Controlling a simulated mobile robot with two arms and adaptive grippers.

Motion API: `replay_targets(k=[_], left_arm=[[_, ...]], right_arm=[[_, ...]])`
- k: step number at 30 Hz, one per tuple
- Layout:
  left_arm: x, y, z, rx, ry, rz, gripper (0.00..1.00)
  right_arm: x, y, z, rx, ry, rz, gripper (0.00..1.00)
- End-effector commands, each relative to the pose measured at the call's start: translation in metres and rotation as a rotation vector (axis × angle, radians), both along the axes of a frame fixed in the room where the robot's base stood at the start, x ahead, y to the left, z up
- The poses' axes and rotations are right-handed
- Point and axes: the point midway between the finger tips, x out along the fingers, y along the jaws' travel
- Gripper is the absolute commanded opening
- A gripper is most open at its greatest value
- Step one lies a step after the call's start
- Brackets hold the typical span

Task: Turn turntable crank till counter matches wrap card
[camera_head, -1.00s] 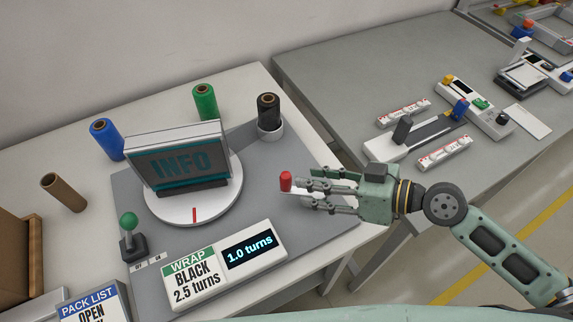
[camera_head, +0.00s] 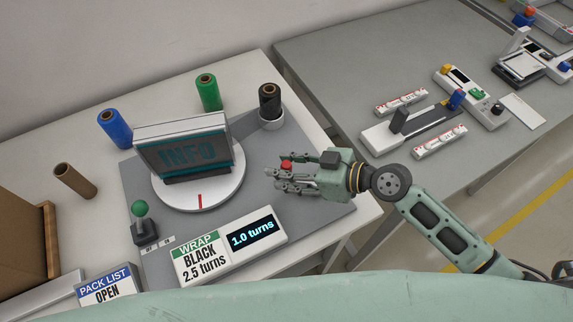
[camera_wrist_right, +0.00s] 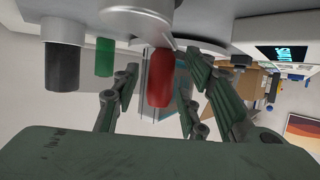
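The white round turntable (camera_head: 222,200) carries an upright framed INFO panel (camera_head: 190,152) partly covered in dark film. The counter display (camera_head: 252,235) reads 1.0 turns. The wrap card (camera_head: 203,262) reads BLACK, 2.5 turns. The red crank knob (camera_head: 286,164) is between the fingers of my right gripper (camera_head: 280,178). In the right wrist view the red knob (camera_wrist_right: 160,78) stands between the spread fingers (camera_wrist_right: 157,95), with a visible gap on its left side; the fingers are not closed on it. My left gripper is not in view.
A black roll (camera_head: 270,101) stands in a holder at the back right; green (camera_head: 208,93) and blue (camera_head: 115,129) rolls stand behind. A green-knobbed lever (camera_head: 141,212) is at the front left. A PACK LIST sign (camera_head: 107,287) and brown box (camera_head: 25,245) are at left.

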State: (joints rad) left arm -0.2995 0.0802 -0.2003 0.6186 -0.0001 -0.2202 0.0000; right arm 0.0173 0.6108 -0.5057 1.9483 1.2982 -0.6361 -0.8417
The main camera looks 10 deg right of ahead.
Motion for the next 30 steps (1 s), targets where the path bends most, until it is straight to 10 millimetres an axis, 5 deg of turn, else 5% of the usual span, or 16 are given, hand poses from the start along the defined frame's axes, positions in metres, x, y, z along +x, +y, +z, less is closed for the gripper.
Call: replay_targets(k=[5,19,30], left_arm=[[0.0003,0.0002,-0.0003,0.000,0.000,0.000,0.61],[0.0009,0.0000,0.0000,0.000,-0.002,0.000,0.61],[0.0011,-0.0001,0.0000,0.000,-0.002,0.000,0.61]], right_arm=[[0.0001,0.0000,-0.0002,0.000,-0.001,0.000,0.40],[0.0004,-0.0006,0.0002,-0.001,-0.001,-0.001,0.00],[0.0011,-0.0009,0.0003,-0.002,-0.004,-0.001,0.00]])
